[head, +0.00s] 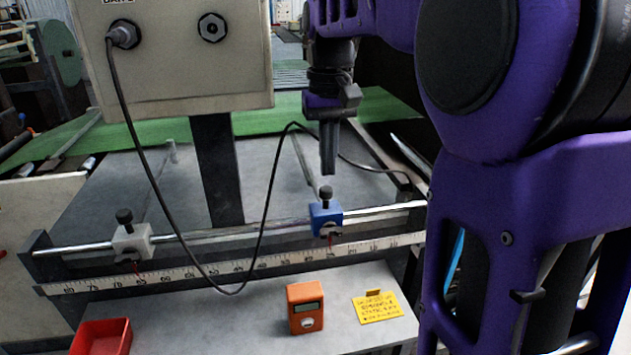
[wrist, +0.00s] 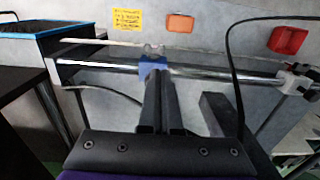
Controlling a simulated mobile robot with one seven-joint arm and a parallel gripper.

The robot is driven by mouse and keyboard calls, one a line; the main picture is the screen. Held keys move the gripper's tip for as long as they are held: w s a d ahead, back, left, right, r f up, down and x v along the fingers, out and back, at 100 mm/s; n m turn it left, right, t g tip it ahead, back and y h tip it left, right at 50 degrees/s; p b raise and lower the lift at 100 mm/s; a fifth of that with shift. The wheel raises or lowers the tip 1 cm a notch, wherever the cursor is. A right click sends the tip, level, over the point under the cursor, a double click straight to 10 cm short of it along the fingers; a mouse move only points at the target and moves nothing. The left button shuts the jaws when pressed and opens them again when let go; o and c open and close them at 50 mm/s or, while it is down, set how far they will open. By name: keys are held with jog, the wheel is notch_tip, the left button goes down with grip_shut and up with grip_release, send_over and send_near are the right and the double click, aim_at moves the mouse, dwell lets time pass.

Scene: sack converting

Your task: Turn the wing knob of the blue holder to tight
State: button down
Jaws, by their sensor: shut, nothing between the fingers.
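The blue holder (head: 326,219) sits on the metal rail above the ruler, right of centre in the head view. Its dark wing knob (head: 326,193) stands on top. My gripper (head: 328,172) is shut and empty, pointing down just above the knob; from the head view I cannot tell whether it touches. In the wrist view the blue holder (wrist: 152,66) lies just beyond the tips of my gripper (wrist: 160,80), which hide part of it and the knob. A white holder (head: 133,241) with a similar dark knob sits further left on the same rail.
A black cable (head: 262,225) hangs from the grey box (head: 180,60) and loops past the rail left of the blue holder. An orange meter (head: 305,307), a yellow note (head: 377,306) and a red tray (head: 101,338) are on the front ledge.

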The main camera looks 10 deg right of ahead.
aim_at(326, 233)
notch_tip(326, 233, down, 14)
jog(key=shift+r+b, duration=0.25)
jog(key=shift+b, duration=0.65)
jog(key=shift+a, duration=0.2)
jog(key=shift+d, duration=0.1)
